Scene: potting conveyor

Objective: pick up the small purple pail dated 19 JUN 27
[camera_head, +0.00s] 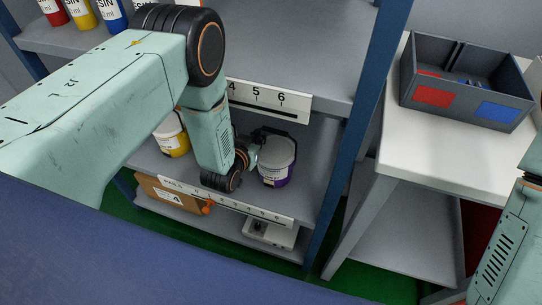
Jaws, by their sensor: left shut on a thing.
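A small purple pail (277,164) with a white label and pale lid stands on the middle shelf, toward its right side. The date on its label is too small to read. My left gripper (262,144) is at the pail's upper left side and shut on it; dark fingers show around the lid, and the wrist hides part of the grip. My left arm reaches down from the upper left. Of my right arm only a link shows at the right edge; its gripper is out of the picture.
A yellow pail (172,138) stands left on the same shelf (313,185), behind my arm. A numbered strip (268,98) edges the shelf above. A blue post (352,130) stands right of the pail. A divided grey bin (468,82) sits on the white table (390,135).

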